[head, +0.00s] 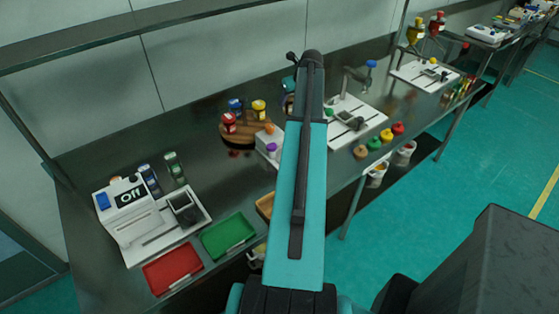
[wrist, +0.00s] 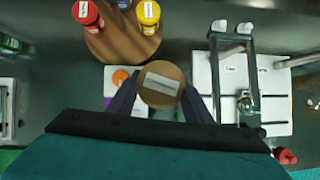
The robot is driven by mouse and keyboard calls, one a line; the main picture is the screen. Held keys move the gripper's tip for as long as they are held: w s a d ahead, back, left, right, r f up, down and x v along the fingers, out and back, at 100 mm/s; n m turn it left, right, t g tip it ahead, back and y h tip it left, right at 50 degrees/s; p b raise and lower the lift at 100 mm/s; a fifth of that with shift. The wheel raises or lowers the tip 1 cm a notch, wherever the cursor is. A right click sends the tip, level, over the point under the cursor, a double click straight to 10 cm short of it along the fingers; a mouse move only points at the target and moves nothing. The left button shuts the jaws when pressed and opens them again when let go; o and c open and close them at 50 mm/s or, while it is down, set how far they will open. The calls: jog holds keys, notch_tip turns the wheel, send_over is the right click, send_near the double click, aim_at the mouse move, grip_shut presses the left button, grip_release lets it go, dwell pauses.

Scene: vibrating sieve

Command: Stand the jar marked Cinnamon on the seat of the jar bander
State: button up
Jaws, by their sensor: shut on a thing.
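In the wrist view a jar with a round brown lid and a pale label (wrist: 161,88) is between the two dark fingers of my gripper (wrist: 158,98), which is shut on it. The label is too small to read, so I cannot tell whether it says Cinnamon. The jar's body is hidden below its lid. In the head view my own arm hides the gripper and the held jar. No machine can be read as the jar bander. A white machine with a dark upright frame (wrist: 231,75) stands to the right of the held jar in the wrist view.
A round wooden stand (head: 252,131) bears red, blue and yellow jars. A white box with orange and purple knobs (head: 265,147) is near my arm. A machine reading "Off" (head: 128,193), red tray (head: 172,269) and green tray (head: 228,236) are left. Colored lids (head: 374,143) line the front edge.

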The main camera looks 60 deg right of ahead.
jog(key=shift+w, duration=0.3)
jog(key=shift+w+a, duration=0.1)
jog(key=s+a+f+n+y+b, duration=0.1)
jog(key=s+a+f+b, duration=0.4)
jog(key=s+a+b, duration=0.4)
jog(key=s+a+f+n+b, duration=0.2)
jog(key=s+a+f+b, duration=0.3)
jog(key=b, duration=1.4)
jog(key=shift+s+a+f+n+t+y, duration=0.35)
jog(key=shift+s+a, duration=2.05)
jog(key=shift+a, duration=1.75)
jog(key=shift+w+d, duration=0.1)
jog(key=shift+w+d+p, duration=1)
jog(key=shift+d+p, duration=0.1)
